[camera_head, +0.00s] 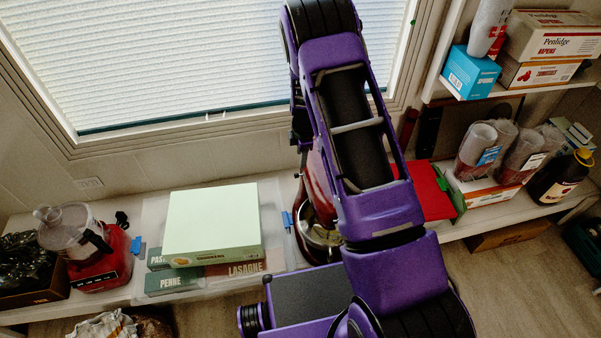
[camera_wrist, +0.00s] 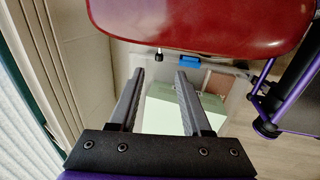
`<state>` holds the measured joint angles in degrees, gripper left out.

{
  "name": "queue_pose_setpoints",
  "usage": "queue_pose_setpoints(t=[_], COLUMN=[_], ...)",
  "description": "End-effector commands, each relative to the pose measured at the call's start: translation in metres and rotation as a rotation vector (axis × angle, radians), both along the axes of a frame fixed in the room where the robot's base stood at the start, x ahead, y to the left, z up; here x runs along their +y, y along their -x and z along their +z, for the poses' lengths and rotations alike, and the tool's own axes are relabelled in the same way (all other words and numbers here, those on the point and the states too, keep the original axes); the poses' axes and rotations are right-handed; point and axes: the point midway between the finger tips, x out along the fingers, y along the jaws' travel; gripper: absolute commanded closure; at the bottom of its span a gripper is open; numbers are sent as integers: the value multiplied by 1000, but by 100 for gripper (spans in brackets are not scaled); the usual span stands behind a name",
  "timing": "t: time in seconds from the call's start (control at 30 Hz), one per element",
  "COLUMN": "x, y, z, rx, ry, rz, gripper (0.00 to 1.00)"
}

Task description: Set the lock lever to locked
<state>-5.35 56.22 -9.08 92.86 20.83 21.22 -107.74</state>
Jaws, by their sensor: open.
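A red stand mixer (camera_head: 318,195) with a steel bowl stands on the bench, largely hidden behind my purple arm. In the wrist view its glossy red body (camera_wrist: 200,22) fills the top. A small dark-tipped knob (camera_wrist: 159,54), which looks like the lock lever, sticks out just below the red edge. I cannot tell its setting. My gripper (camera_wrist: 160,75) is open and empty. Its two fingertips are just below the knob in the picture, one to either side of it, with no contact visible. My fingers are hidden in the head view.
A clear bin (camera_head: 150,222) with blue clips, pasta boxes and a pale green box (camera_head: 212,222) stands left of the mixer. A red food processor (camera_head: 100,268) is farther left. A red and green item (camera_head: 428,190) and stacked cups (camera_head: 478,148) are on the right. A window is behind.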

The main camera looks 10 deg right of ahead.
Motion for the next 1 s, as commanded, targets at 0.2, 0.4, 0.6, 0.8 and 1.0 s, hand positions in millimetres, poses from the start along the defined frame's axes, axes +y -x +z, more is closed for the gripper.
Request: queue_pose_setpoints(t=[0.2,0.4,0.6,0.8,1.0], x=[0,0,0,0,0], y=[-9,-16,-20,-21,-21], z=[-51,-85,-102,-105,-105], rx=[2,1,0,-1,-1], ry=[1,2,1,1,1], rz=[2,1,1,1,1], gripper=[52,52,52,52,62])
